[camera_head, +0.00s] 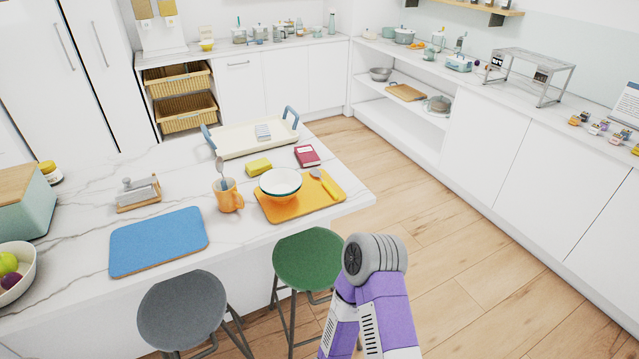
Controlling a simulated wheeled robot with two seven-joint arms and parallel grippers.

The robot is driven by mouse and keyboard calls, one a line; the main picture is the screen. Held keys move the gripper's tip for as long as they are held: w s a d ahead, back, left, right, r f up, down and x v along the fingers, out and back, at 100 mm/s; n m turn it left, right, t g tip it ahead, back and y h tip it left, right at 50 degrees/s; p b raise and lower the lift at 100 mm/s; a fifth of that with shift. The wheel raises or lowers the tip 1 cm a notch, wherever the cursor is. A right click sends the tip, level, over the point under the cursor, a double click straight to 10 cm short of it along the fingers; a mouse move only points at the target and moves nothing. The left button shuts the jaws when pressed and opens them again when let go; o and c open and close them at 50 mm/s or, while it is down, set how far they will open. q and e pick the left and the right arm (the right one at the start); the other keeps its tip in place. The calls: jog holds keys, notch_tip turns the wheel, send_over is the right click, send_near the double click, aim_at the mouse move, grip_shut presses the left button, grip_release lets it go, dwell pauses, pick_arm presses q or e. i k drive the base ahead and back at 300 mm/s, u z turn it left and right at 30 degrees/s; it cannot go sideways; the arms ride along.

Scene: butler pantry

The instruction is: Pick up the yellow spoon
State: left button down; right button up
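The yellow spoon (330,187) lies on the right part of an orange board (288,211) on the marble island. Its handle is yellow and its bowl end looks grey. A white bowl with a dark green rim (281,185) stands on the same board just left of the spoon. An orange mug (229,200) stands left of the board with a grey utensil sticking up from it. Neither gripper is in view; only a purple and grey part of one of my arms shows at the bottom right, apart from the island.
A blue mat (158,241) lies at the island's front left. A yellow block (258,166), a dark red box (307,156) and a cream tray (252,139) with blue handles lie behind the board. Green (308,258) and grey (181,309) stools stand at the front edge.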

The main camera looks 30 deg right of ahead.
aim_at(316, 173)
jog(key=z, duration=2.15)
jog(key=i, duration=1.1)
jog(key=u, duration=2.25)
